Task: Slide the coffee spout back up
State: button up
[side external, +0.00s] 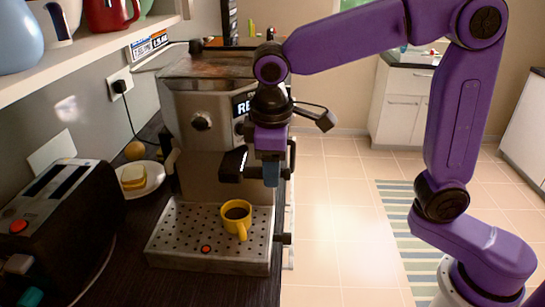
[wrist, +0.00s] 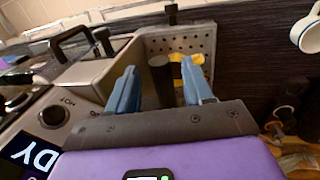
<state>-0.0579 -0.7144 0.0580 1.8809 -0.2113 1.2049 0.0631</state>
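The silver coffee machine (side external: 207,120) stands on the dark counter. A black part that looks like its spout (side external: 232,164) sticks out above the drip tray (side external: 180,232). In the wrist view a dark, round-ended cylinder, probably the spout (wrist: 160,76), shows between my fingers, with visible space on both sides. My gripper (side external: 271,172) is open beside the machine's front, with its blue fingers pointing down. Its fingers also show spread in the wrist view (wrist: 159,66). I cannot tell whether either finger touches the spout.
A yellow cup (side external: 237,218) of dark coffee stands on the drip tray below my gripper. A black toaster (side external: 75,225) and a plate (side external: 152,184) with food are on the left. A shelf (side external: 85,52) with mugs is above. Open tiled floor (side external: 330,220) lies to the right.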

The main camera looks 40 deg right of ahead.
notch_tip(320, 180, up, 17)
jog(key=s+a, duration=0.2)
jog(key=shift+s+a, duration=0.15)
jog(key=shift+s, duration=0.05)
dwell(0.8)
jog(key=s+d+f+n+y, duration=0.1)
jog(key=s+d+f, duration=0.7)
jog(key=f, duration=0.4)
jog(key=s+d+f+n+g+y, duration=0.1)
jog(key=s+d+f+n, duration=0.1)
jog(key=s+d+f, duration=0.6)
jog(key=s+f, duration=0.3)
jog(key=f, duration=0.1)
jog(key=shift+d+n, duration=0.15)
jog(key=shift+n, duration=0.15)
dwell(1.9)
